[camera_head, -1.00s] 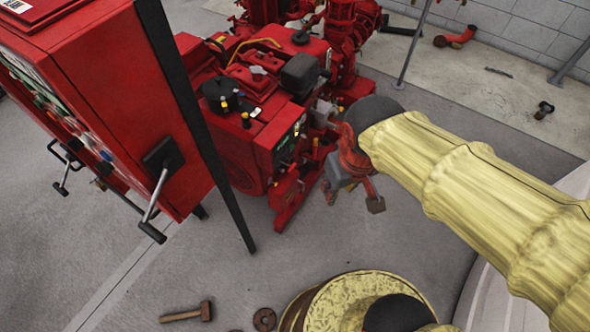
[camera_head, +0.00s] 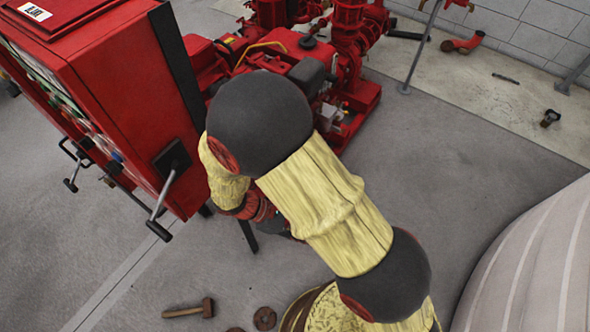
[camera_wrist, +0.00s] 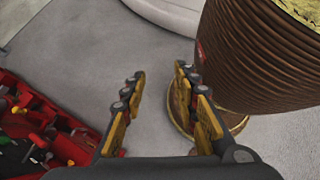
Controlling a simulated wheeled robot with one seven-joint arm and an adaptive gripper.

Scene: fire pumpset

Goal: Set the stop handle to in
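I cannot tell for certain which part is the stop handle. A grey lever with a black grip (camera_head: 160,210) hangs on the side of the red control cabinet (camera_head: 120,85), angled down and left. The red engine (camera_head: 315,75) is behind my arm, its near face hidden in the head view. In the wrist view the engine (camera_wrist: 40,135) is at the lower left, with small green and yellow parts. My gripper (camera_wrist: 160,75) is open and empty above the floor, right of the engine. In the head view it is mostly hidden behind my arm.
More dark handles (camera_head: 75,165) stick out from the cabinet's front. A hammer (camera_head: 188,309) and a round brown part (camera_head: 264,318) lie on the floor. A grey pole (camera_head: 420,48) stands at the back.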

